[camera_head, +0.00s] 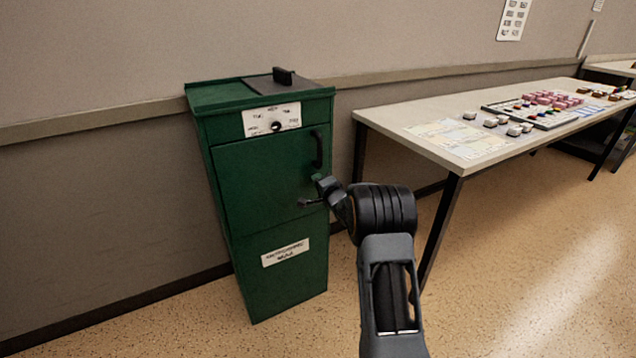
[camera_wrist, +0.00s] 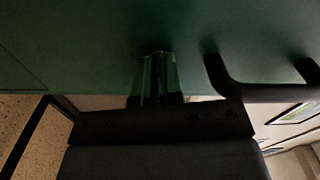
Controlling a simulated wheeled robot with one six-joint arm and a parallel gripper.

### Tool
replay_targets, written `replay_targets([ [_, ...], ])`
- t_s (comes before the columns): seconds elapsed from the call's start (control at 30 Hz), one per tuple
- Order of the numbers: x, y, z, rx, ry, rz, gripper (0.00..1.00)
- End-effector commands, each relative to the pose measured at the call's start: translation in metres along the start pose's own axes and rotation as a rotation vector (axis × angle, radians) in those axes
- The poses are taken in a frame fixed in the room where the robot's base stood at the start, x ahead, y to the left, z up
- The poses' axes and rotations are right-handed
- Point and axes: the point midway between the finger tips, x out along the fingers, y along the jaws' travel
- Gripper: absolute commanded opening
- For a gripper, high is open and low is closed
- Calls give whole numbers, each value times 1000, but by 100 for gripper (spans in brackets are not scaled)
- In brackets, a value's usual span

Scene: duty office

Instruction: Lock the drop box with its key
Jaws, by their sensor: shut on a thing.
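The drop box (camera_head: 262,190) is a green cabinet against the wall. Its front door has a dark bar handle (camera_head: 318,150) near the right edge. My gripper (camera_head: 314,198) is at the right part of the door, below that handle. In the wrist view, my gripper (camera_wrist: 157,85) points at the green door face, with the handle (camera_wrist: 265,92) to the right. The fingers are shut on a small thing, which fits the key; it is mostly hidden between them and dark. The lock is hidden behind the fingertips, so I cannot tell how far the key is in or how it is turned.
A white label (camera_head: 285,252) is lower down. A table (camera_head: 440,115) with papers and small pieces stands at right. The floor in front is clear.

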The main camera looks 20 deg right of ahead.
Motion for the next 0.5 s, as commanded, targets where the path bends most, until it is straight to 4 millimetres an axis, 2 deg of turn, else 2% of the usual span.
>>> replay_targets([
  [0.5, 0, 2, 0, -488, 0, 0, 0],
])
